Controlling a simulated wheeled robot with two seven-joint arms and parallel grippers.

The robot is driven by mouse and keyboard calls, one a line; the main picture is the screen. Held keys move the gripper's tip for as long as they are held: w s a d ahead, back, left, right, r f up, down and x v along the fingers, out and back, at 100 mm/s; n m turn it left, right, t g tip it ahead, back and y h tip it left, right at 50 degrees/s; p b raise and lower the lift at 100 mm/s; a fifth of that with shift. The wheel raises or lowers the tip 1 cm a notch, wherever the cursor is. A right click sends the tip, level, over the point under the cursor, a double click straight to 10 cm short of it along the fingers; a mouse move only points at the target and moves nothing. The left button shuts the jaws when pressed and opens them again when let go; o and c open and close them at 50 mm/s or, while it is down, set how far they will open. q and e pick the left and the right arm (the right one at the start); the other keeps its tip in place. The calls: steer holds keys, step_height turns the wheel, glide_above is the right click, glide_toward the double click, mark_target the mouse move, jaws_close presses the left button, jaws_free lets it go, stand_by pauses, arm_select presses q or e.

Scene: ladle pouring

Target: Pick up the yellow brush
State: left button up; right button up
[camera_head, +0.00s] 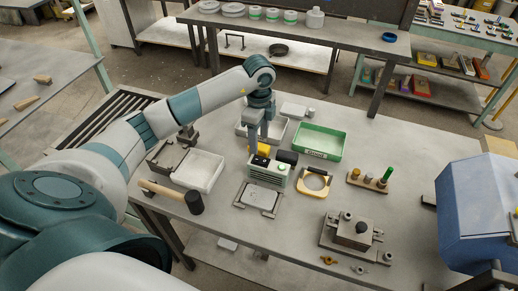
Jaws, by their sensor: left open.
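A small yellow object (264,150), which looks like the yellow brush, shows just behind a green and white block (267,172) on the grey table. Much of it is hidden by the block and by my gripper, so its full shape cannot be told. My left gripper (258,145) points down from above, with its two fingers apart. Its fingertips are at or just above the yellow object; I cannot tell whether they touch it. My right gripper is not in view.
A white tray (198,170) and a black-headed mallet (170,194) are to the left. A green tray (319,142) is behind right. A blue box (480,210) stands at the right edge.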

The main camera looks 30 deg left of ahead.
mark_target(259, 146)
arm_select(q)
step_height(259, 146, down, 3)
steer(key=shift+p, duration=0.7)
steer(key=shift+f, duration=0.45)
steer(key=c, duration=1.2)
